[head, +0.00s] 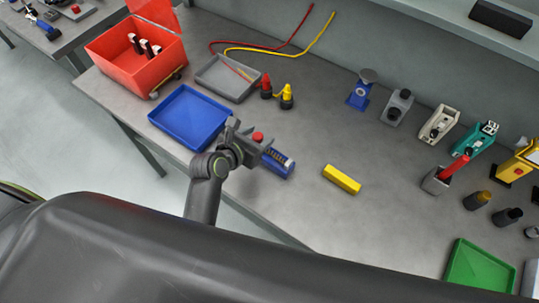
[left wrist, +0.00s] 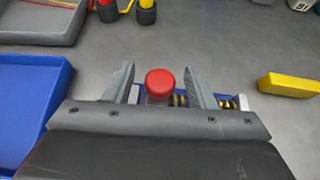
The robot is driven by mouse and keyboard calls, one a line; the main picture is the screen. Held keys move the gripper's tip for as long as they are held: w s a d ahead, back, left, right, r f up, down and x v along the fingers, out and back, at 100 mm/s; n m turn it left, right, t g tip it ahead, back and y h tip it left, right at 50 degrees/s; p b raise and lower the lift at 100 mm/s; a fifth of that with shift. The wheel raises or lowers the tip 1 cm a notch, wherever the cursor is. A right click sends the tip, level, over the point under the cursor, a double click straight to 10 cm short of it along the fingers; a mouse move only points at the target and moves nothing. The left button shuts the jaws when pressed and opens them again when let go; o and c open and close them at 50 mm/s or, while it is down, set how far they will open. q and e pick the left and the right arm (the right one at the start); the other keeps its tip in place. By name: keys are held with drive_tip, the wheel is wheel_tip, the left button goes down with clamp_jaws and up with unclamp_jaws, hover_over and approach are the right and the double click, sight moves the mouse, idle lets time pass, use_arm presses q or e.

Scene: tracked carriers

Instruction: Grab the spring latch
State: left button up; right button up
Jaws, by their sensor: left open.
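The spring latch is a blue body (head: 281,165) with a coil spring and a red round knob (head: 258,137), lying on the grey bench in the head view. My left gripper (head: 250,143) is at the latch, partly covering it. In the left wrist view, the left gripper (left wrist: 158,72) is open, with one finger on each side of the red knob (left wrist: 160,83). Whether the fingers touch the knob cannot be told. Part of the spring (left wrist: 229,102) shows right of the fingers; the rest of the latch is mostly hidden. My right gripper is in neither view.
A blue tray (head: 173,140) lies left of the gripper, and a yellow block (head: 342,179) lies to the right. A grey tray (head: 228,91), a red bin (head: 120,75) and red and yellow plugs (head: 287,101) are behind. Bench between the latch and yellow block is clear.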

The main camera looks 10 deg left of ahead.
use_arm(q)
clamp_jaws()
drive_tip(key=shift+r, duration=0.1)
idle(0.4)
